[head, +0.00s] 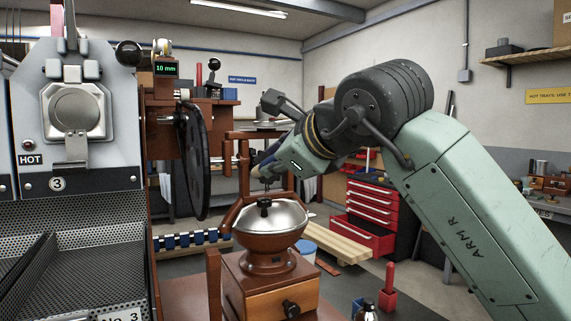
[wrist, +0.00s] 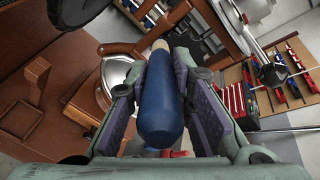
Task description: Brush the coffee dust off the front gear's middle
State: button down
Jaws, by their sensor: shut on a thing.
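My gripper (head: 262,172) is in front of the rust-brown frame, above the coffee grinder. In the wrist view my gripper (wrist: 160,82) is shut on a blue handle (wrist: 160,115) with a pale collar at its far end; it looks like the brush's handle. Its bristles cannot be made out. A large dark wheel (head: 193,160) stands nearly edge-on at the roaster's right side, left of my gripper and apart from it. I cannot tell whether it is the front gear. Its middle and any coffee dust on it cannot be made out.
The coffee grinder (head: 270,243) with a silver dome and drawer stands just below my gripper. The roaster (head: 75,130), marked HOT, fills the left. A red tool cabinet (head: 370,212) with an open drawer stands behind my arm. Brown frame posts stand close behind my gripper.

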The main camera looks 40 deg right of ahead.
jog(key=shift+s+a+b, duration=0.15)
jog(key=shift+s+b, duration=0.1)
jog(key=shift+s, duration=0.65)
jog(key=shift+s+a+b, duration=0.15)
jog(key=shift+s+b, duration=0.05)
jog(key=shift+s, duration=0.7)
jog(key=shift+s+a, duration=0.2)
jog(key=shift+s, duration=0.4)
jog(key=shift+s+a, duration=0.15)
jog(key=shift+s, duration=0.4)
jog(key=s, duration=0.3)
jog(key=shift+a+b, duration=0.3)
jog(key=shift+a, duration=0.05)
